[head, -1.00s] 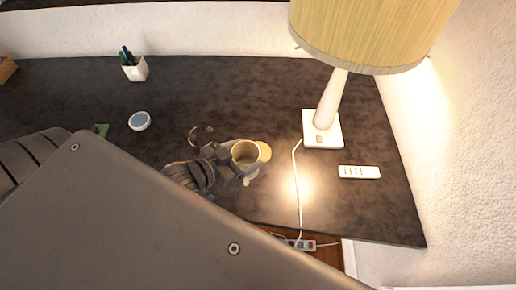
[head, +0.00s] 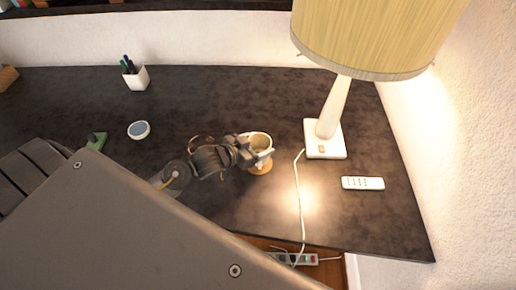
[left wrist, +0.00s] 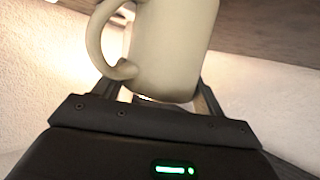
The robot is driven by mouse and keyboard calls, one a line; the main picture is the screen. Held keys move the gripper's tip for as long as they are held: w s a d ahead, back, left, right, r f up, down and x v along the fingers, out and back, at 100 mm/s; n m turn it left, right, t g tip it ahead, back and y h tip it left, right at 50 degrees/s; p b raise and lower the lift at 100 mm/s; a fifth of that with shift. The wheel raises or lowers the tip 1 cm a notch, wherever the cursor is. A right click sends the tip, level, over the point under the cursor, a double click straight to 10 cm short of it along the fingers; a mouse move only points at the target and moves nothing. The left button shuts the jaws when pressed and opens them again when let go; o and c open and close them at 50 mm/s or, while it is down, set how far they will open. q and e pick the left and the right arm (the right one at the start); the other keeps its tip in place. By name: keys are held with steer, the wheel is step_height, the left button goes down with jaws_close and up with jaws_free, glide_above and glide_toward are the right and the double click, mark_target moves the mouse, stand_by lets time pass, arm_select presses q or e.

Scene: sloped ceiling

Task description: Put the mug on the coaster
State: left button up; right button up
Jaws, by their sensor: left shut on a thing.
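The cream mug (head: 261,142) is in my left gripper (head: 253,152), seen from above with its opening up. In the left wrist view the mug (left wrist: 172,50) sits between the fingers, with its handle to the left. The round wooden coaster (head: 261,168) lies on the dark desk, partly hidden by the mug and gripper. The mug overlaps the coaster's far side in the head view; I cannot tell its height above the desk. My right gripper is not in view.
A lamp (head: 325,138) stands right of the mug, its cord running to a power strip (head: 293,259). A remote (head: 362,183) lies at right. A pen cup (head: 135,78), a round white device (head: 139,130) and a green object (head: 96,141) are at left.

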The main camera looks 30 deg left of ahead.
mark_target(266, 147)
arm_select(q)
steer(key=shift+w+f, duration=0.15)
step_height(266, 147, down, 2)
steer(key=shift+f+p, duration=0.15)
steer(key=shift+p, duration=0.4)
steer(key=shift+f, duration=0.45)
steer(key=shift+f, duration=0.1)
steer(key=o, duration=1.2)
steer(key=shift+c, duration=0.2)
steer(key=b+v, duration=0.2)
steer(key=v, duration=1)
